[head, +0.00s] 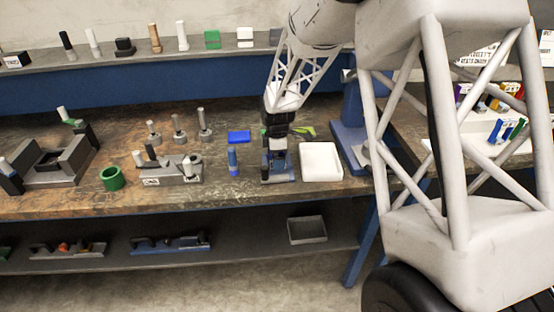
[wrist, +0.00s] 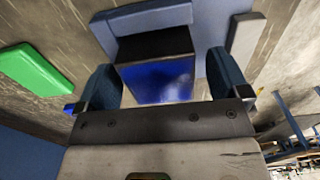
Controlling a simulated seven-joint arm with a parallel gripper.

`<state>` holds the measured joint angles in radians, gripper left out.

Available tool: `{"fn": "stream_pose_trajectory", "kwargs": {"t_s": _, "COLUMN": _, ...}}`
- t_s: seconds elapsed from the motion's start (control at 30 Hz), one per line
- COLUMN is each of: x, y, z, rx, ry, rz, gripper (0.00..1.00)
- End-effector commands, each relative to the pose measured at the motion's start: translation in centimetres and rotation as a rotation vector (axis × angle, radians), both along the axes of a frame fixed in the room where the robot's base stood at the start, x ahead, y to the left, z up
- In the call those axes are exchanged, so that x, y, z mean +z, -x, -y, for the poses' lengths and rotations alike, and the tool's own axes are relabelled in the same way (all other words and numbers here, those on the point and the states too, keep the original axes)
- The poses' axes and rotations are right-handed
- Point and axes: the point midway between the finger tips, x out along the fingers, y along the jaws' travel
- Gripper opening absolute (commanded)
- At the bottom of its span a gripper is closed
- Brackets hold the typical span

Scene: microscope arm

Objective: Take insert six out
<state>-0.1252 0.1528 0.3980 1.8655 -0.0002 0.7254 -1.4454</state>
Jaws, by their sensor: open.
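My gripper (head: 277,143) points down over a small blue and grey fixture (head: 278,174) on the bench. In the wrist view my gripper (wrist: 162,82) is open, with one dark blue finger on each side of a glossy blue block (wrist: 160,82). The block has a dark face beside it and adjoins a blue-grey body (wrist: 150,20). I cannot tell whether the fingers touch the block. No number is readable, so I cannot confirm which piece is insert six. My gripper hides the fixture's top in the head view.
A white tray (head: 321,161) stands just right of the fixture. A blue block (head: 238,137) and a blue cylinder (head: 233,161) stand to its left. The bench front strip is clear.

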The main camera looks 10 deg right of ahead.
Motion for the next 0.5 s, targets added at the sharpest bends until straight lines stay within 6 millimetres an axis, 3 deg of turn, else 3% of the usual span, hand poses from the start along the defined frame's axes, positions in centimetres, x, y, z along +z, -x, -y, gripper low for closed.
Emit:
{"fn": "stream_pose_trajectory", "kwargs": {"t_s": 0.07, "x": 0.01, "y": 0.00, "z": 0.00, "rx": 0.000, "ry": 0.000, "rz": 0.000, "gripper": 0.89}}
{"fn": "stream_pose_trajectory", "kwargs": {"t_s": 0.5, "x": 0.02, "y": 0.00, "z": 0.00, "rx": 0.000, "ry": 0.000, "rz": 0.000, "gripper": 0.22}}
